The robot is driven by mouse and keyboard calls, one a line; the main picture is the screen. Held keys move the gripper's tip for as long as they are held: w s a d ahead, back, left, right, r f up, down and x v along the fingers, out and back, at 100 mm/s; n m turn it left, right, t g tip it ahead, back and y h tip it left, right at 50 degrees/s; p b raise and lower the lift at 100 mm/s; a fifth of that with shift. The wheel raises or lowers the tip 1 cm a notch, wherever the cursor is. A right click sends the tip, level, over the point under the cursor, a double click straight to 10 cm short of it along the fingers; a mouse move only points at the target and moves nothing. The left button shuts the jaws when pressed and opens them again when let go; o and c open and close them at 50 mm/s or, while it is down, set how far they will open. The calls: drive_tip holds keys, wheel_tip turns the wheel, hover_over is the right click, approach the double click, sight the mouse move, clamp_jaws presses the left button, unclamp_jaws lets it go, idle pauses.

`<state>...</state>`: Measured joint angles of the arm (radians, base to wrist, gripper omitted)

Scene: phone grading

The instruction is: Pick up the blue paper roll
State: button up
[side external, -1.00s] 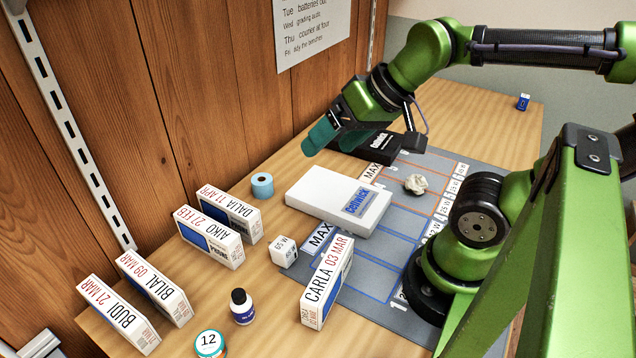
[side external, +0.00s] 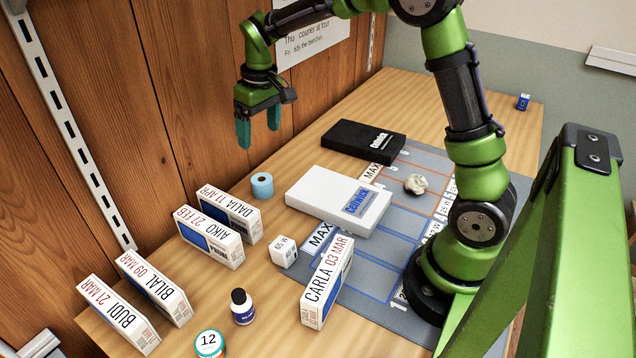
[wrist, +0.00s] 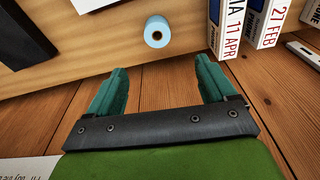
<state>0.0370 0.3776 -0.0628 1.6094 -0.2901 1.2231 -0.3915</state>
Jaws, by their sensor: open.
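The blue paper roll (side external: 262,186) stands upright on the wooden table, left of the white Cellwick box, with its pale open core facing up. In the wrist view the roll (wrist: 157,31) lies beyond the fingertips, near the middle of the gap between them. My gripper (side external: 259,141) has teal fingers pointing down, high above the table near the wooden wall and behind the roll. In the wrist view my gripper (wrist: 160,78) is open, its fingers wide apart with nothing between them.
The white box (side external: 325,197) and a black box (side external: 363,142) lie right of the roll. The DALIA box (side external: 230,215) stands close in front of it, beside the AIKO box (side external: 208,238). A white cube (side external: 284,252) sits nearby. The wooden wall (side external: 185,110) rises behind.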

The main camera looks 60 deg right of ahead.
drive_tip(key=r, duration=0.1)
approach(262, 179)
drive_tip(key=shift+n, duration=0.3)
drive_tip(key=f, duration=0.2)
drive_tip(key=w+f, duration=0.1)
drive_tip(key=f, duration=0.2)
drive_tip(key=shift+w+a+f, duration=0.1)
drive_tip(key=shift+w, duration=0.05)
wheel_tip(262, 179, down, 4)
drive_tip(key=shift+f, duration=0.65)
drive_tip(key=c, duration=1.1)
